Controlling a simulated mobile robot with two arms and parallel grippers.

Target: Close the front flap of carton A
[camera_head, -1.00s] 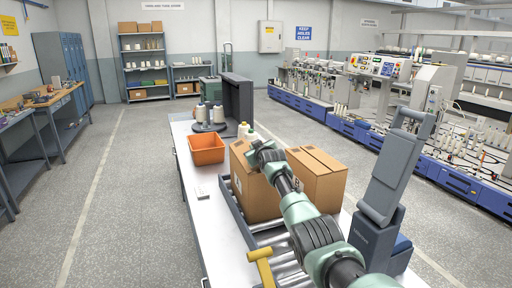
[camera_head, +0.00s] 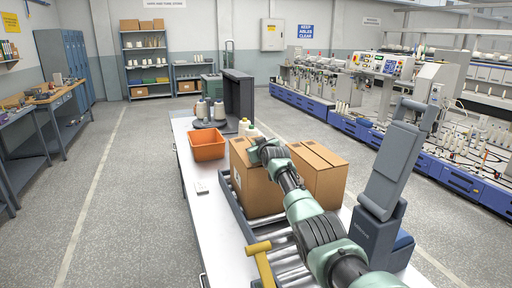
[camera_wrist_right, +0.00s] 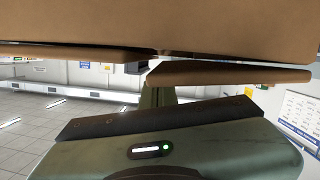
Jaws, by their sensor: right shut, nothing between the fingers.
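Two brown cartons stand side by side on the roller conveyor: a left carton (camera_head: 257,194) with a small white label, and a right carton (camera_head: 322,183) whose top looks closed. I see no letter telling which is carton A. My right gripper (camera_head: 262,152) is at the left carton's top, its arm crossing in front of both cartons. It is shut and empty; its fingertips are hard to make out. In the right wrist view a brown carton panel (camera_wrist_right: 160,25) fills the top, with a flap-like cardboard edge (camera_wrist_right: 228,74) close to the gripper body. My left gripper is out of view.
The roller conveyor (camera_head: 287,254) lies on a white table, with a yellow handle-like part (camera_head: 258,248) at its near end. An orange bin (camera_head: 207,146) and cones of yarn (camera_head: 211,111) stand beyond. A grey upright device (camera_head: 385,190) is right of my arm.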

